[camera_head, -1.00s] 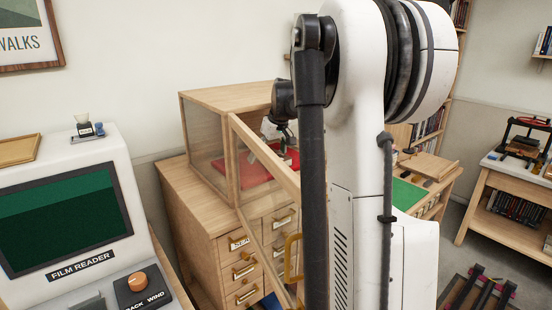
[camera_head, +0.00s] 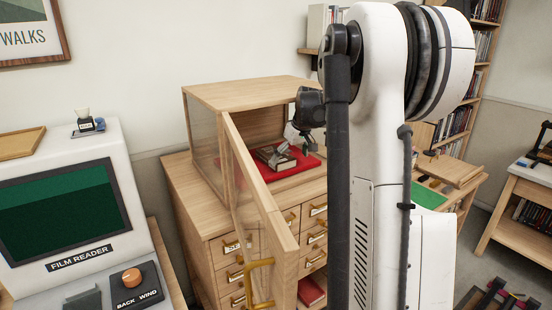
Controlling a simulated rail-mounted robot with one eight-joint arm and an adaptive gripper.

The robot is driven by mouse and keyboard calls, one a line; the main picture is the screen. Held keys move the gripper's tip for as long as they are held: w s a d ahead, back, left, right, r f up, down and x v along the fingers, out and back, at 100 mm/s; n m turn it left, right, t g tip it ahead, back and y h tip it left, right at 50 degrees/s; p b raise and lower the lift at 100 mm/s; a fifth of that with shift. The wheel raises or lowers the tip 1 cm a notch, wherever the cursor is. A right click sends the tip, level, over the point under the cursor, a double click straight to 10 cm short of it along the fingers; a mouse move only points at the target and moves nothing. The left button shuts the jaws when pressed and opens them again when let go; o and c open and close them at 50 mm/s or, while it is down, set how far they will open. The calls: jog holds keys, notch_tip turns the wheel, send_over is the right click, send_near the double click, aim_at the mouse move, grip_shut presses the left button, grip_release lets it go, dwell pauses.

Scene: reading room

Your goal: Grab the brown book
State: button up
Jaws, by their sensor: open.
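A small book with a brownish cover and pale page edges (camera_head: 267,157) lies on a red mat (camera_head: 296,171) inside a wooden display case (camera_head: 240,95). My gripper (camera_head: 297,146) is at the case's open front, above and beside the book. It is small in the picture and partly overlaps the book's surroundings; its fingers look apart and empty. I cannot tell whether it touches the book. My arm hides the right part of the case.
The case's glazed door (camera_head: 262,190) stands open towards me. The case sits on a drawer cabinet (camera_head: 195,205). A red book (camera_head: 312,290) shows low in the cabinet. A film reader (camera_head: 75,210) stands at left, a desk with a green mat (camera_head: 428,198) at right.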

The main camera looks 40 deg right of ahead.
aim_at(287, 164)
jog(key=shift+x, duration=1.75)
jog(key=c, duration=1.5)
jog(key=shift+r, duration=0.15)
